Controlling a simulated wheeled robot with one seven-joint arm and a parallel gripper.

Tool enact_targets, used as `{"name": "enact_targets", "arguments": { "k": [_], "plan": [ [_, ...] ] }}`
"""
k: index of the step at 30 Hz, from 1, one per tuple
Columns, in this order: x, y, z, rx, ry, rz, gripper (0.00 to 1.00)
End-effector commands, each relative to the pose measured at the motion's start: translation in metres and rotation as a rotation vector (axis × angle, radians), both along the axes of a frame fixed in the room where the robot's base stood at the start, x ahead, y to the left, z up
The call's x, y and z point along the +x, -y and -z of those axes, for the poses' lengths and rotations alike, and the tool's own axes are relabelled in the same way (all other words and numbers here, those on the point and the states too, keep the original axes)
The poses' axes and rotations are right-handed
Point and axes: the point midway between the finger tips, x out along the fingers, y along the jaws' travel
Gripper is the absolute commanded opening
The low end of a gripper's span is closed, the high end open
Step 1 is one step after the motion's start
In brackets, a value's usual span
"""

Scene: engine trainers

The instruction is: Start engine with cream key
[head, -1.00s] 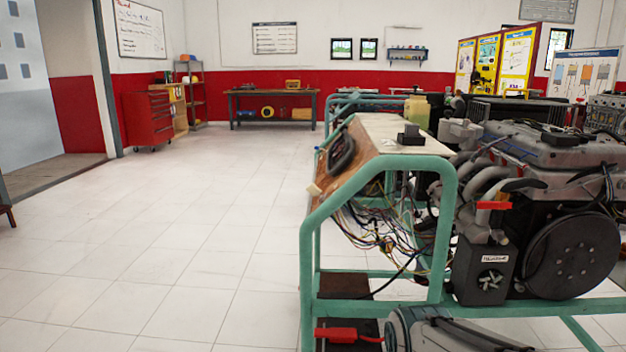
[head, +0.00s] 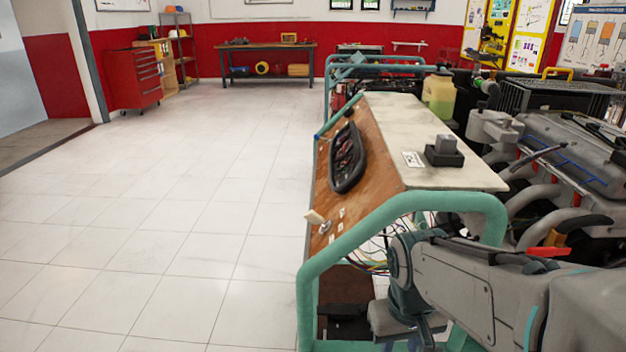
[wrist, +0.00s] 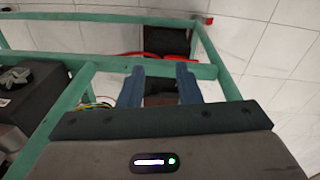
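A cream key (head: 314,217) sticks out from the lower left of the wooden panel (head: 352,165) on the engine trainer, in the head view. Its panel faces the open floor to the left. In the wrist view my gripper (wrist: 159,72) has its two blue fingers apart with nothing between them. It points down over the green frame (wrist: 110,62) of the trainer. My arm reaches across the lower right of the head view, in front of the frame, and the fingertips are not clear there. The key does not show in the wrist view.
A black gauge cluster (head: 348,157) sits on the panel. The green tube frame (head: 400,212) and engine (head: 570,160) stand close to my arm. A dark box (wrist: 165,40) with a red cable lies low in the frame. White floor (head: 190,220) is free at left.

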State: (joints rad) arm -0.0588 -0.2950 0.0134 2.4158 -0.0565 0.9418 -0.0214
Motion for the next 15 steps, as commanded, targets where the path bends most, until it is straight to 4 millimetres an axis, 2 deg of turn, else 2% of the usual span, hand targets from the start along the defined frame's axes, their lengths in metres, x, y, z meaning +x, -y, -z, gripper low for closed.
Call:
{"name": "enact_targets", "arguments": {
  "k": [1,15],
  "plan": [
    [0.005,-0.002,-0.033,-0.01,-0.006,-0.02,0.31],
    [0.046,-0.023,-0.179,-0.102,-0.037,-0.192,0.31]
  ]
}}
